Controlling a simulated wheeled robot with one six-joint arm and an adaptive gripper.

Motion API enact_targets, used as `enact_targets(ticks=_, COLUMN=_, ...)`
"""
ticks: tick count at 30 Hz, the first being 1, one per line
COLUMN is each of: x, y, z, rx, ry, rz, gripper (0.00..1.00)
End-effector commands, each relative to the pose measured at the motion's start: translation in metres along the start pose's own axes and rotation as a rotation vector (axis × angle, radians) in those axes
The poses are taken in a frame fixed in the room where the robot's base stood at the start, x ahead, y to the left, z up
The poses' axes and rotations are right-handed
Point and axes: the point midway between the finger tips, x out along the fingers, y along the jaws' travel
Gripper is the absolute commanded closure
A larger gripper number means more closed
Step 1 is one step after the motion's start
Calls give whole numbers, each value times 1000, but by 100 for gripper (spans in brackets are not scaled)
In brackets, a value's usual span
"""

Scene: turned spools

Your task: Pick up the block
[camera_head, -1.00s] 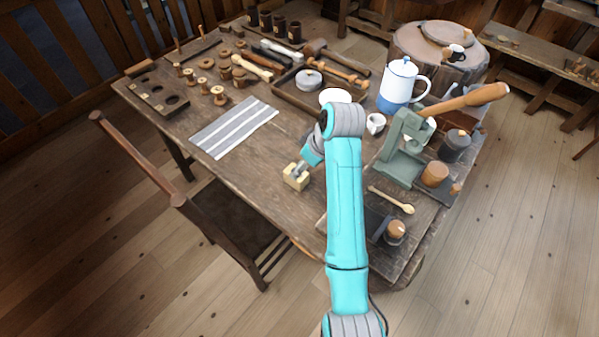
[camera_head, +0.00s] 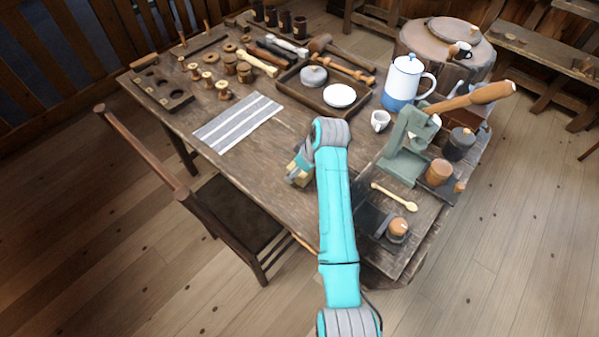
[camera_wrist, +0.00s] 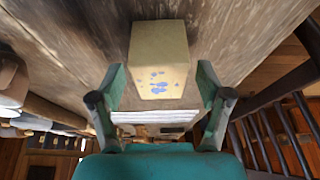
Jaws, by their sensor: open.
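The block (camera_wrist: 158,60) is pale wood with blue specks on one face. In the wrist view it sits on the table, between and just beyond the fingertips of my gripper (camera_wrist: 160,85). The fingers are spread wide, one on each side, with a visible gap to the block. In the head view my gripper (camera_head: 294,175) is low over the near part of the table, and the block (camera_head: 306,180) is mostly hidden behind my gripper and arm.
A striped cloth (camera_head: 237,122) lies left of my gripper. A green press (camera_head: 408,145) with a wooden lever, a white cup (camera_head: 380,121) and a blue-white pot (camera_head: 404,82) stand to the right. A chair (camera_head: 232,210) is at the table's near edge. A tray (camera_head: 318,108) lies farther back.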

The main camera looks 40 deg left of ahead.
Motion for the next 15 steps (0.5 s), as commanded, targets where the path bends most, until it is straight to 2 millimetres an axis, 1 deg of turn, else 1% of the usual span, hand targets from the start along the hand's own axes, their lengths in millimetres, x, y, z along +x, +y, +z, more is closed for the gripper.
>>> enact_targets(ticks=1, x=0, y=0, z=0, rx=0, ry=0, rz=0, gripper=23)
enact_targets(ticks=2, x=0, y=0, z=0, rx=0, ry=0, rz=0, gripper=25)
enact_targets(ticks=3, x=0, y=0, z=0, rx=0, ry=0, rz=0, gripper=35)
enact_targets(ticks=5, x=0, y=0, z=0, rx=0, ry=0, rz=0, gripper=50)
enact_targets(ticks=6, x=0, y=0, z=0, rx=0, ry=0, rz=0, gripper=60)
enact_targets(ticks=8, x=0, y=0, z=0, rx=0, ry=0, rz=0, gripper=75)
enact_targets(ticks=9, x=0, y=0, z=0, rx=0, ry=0, rz=0, gripper=85)
enact_targets(ticks=10, x=0, y=0, z=0, rx=0, ry=0, rz=0, gripper=90)
enact_targets(ticks=15, x=-1, y=0, z=0, rx=0, ry=1, rz=0, gripper=90)
